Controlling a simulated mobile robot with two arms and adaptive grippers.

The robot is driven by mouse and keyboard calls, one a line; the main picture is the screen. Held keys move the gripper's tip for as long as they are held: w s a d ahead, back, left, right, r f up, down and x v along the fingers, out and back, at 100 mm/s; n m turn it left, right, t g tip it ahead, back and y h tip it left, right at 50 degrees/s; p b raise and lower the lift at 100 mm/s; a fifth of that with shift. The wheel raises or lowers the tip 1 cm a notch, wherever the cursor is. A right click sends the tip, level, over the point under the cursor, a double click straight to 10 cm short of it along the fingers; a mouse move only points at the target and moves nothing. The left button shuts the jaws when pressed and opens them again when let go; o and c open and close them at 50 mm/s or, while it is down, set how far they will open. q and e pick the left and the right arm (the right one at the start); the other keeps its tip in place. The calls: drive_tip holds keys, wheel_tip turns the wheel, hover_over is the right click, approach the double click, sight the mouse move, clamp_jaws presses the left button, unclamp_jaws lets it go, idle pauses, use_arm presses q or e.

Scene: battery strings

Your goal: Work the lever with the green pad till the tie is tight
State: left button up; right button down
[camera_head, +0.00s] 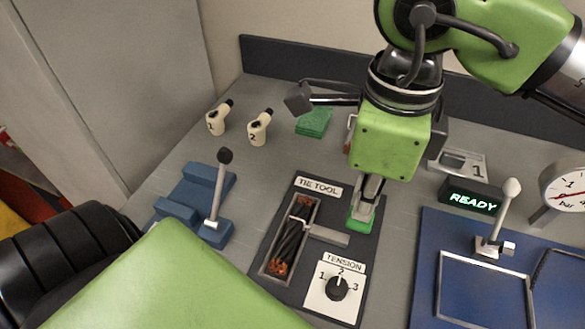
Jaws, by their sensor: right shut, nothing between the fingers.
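The tie tool panel (275,222) is a dark plate on the bench, labelled TIE TOOL. Its tray holds a bundle of black cables (290,238) with orange-red ends. A grey bar (328,236) sticks out to the right of the bundle. The green pad (358,226) of the lever shows under my right gripper (363,208). That gripper points down, shut and empty, with its tips at the pad; I cannot tell whether they touch. It hides most of the lever. The tension dial (337,287) points up near 2. My left gripper is out of view.
A blue fixture (197,190) with a black-knobbed lever stands left. Two cream numbered handles (217,118) and a green block (314,122) are behind. Right are a READY display (472,200), a white-knobbed lever (500,220), a gauge (567,191) and a blue mat (422,285).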

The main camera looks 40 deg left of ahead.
wheel_tip(320, 180, up, 2)
drive_tip(key=shift+p, duration=0.4)
drive_tip(key=shift+w+r+p, duration=0.15)
drive_tip(key=shift+r+p, duration=0.3)
drive_tip(key=shift+r, duration=0.25)
drive_tip(key=shift+w+r+p, duration=0.1)
drive_tip(key=shift+r+p, duration=0.3)
drive_tip(key=shift+r, duration=0.3)
